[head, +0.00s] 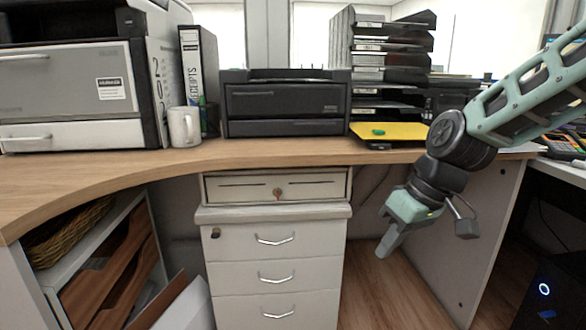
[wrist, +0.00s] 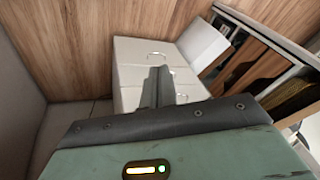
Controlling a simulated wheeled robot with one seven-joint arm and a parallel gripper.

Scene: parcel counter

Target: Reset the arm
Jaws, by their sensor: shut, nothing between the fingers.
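My gripper (head: 383,252) hangs at the right in the head view, below the level of the counter top and to the right of the drawer cabinet. It is shut and empty, with its fingers pointing down and to the left. In the wrist view the shut fingers (wrist: 158,87) show in the middle, in front of the white drawer cabinet (wrist: 130,65). My arm reaches in from the right edge of the head view and bends down at the elbow. Nothing touches the fingers in either view.
The wooden counter (head: 250,156) carries a printer (head: 75,85), a white mug (head: 184,127), a black binder (head: 200,75), a black printer (head: 285,103) and a yellow tray (head: 398,131) holding a green item. A drawer cabinet (head: 274,250) stands below. The floor beside it is open.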

